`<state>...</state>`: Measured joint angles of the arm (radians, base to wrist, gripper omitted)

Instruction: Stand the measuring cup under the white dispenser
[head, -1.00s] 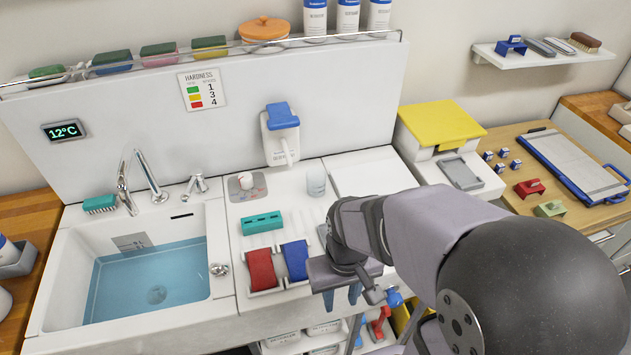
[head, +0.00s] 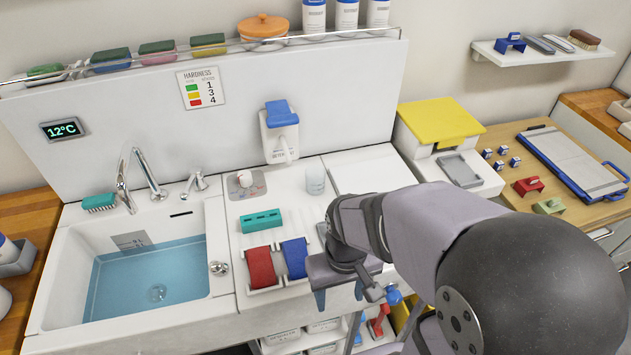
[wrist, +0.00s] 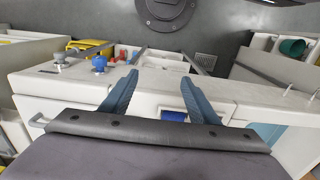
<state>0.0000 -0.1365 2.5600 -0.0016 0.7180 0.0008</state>
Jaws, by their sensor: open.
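The measuring cup (head: 315,180) is a small clear cup standing upright on the white counter, to the right of the dispenser's foot. The white dispenser (head: 281,145) with a blue lid is fixed to the back panel, and its spout points down. The cup stands apart from the spout, a little to its right and in front. My gripper (head: 340,296) is at the front edge of the counter, well in front of the cup. In the wrist view its two blue-grey fingers (wrist: 154,92) are spread apart with nothing between them. The wrist view does not clearly show the cup.
The sink (head: 150,265) holds blue water at the left. A red strip (head: 261,267), a blue strip (head: 294,257) and a teal block (head: 261,222) lie on the counter before the dispenser. A knob (head: 245,180) is left of the cup. A white board (head: 370,175) lies right of it.

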